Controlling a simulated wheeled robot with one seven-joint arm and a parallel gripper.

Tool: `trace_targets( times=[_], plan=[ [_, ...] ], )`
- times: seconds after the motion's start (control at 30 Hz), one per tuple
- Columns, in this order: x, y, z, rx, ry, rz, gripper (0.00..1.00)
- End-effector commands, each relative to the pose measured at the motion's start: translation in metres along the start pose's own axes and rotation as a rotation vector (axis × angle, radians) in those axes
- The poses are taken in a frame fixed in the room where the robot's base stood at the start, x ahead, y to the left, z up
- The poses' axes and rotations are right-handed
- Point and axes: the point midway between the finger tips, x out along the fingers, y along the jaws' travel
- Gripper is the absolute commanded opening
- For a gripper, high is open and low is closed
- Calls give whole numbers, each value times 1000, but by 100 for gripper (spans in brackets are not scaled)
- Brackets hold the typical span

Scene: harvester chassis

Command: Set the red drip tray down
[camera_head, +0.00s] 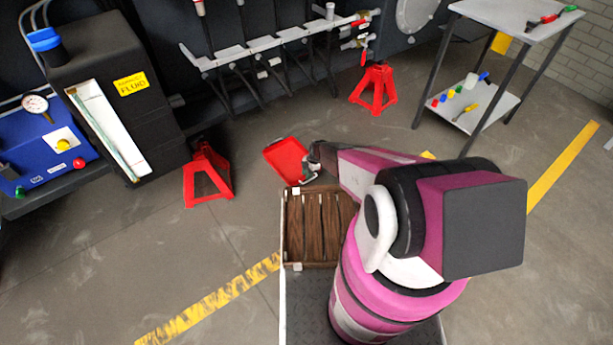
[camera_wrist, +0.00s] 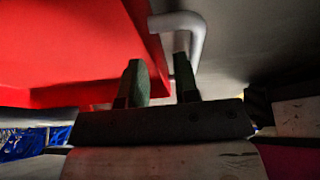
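The red drip tray (camera_head: 286,160) is in the middle of the head view, beyond the wooden crate. It appears tilted in that view; I cannot tell whether it rests on the floor. Its red body (camera_wrist: 70,45) fills the upper left of the wrist view. The tray's grey bent handle (camera_wrist: 190,35) is at the top centre there. My gripper (camera_wrist: 160,85) has its two dark green fingers apart with a visible gap, close to the handle. The handle's lower end passes behind the right finger. In the head view my gripper (camera_head: 311,160) is at the tray's right edge, partly hidden by my arm.
A slatted wooden crate (camera_head: 318,228) is just in front of the tray. Red jack stands (camera_head: 208,177) and (camera_head: 375,90) are on the left and back right. A black fluid cabinet (camera_head: 120,90) is at left, a metal tool table (camera_head: 500,15) at right.

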Motion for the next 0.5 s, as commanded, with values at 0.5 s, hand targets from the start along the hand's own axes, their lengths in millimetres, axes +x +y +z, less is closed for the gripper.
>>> trace_targets(
  times=[0.5],
  plan=[
    [-95,-1,-1,0,-1,0,29]
  ],
)
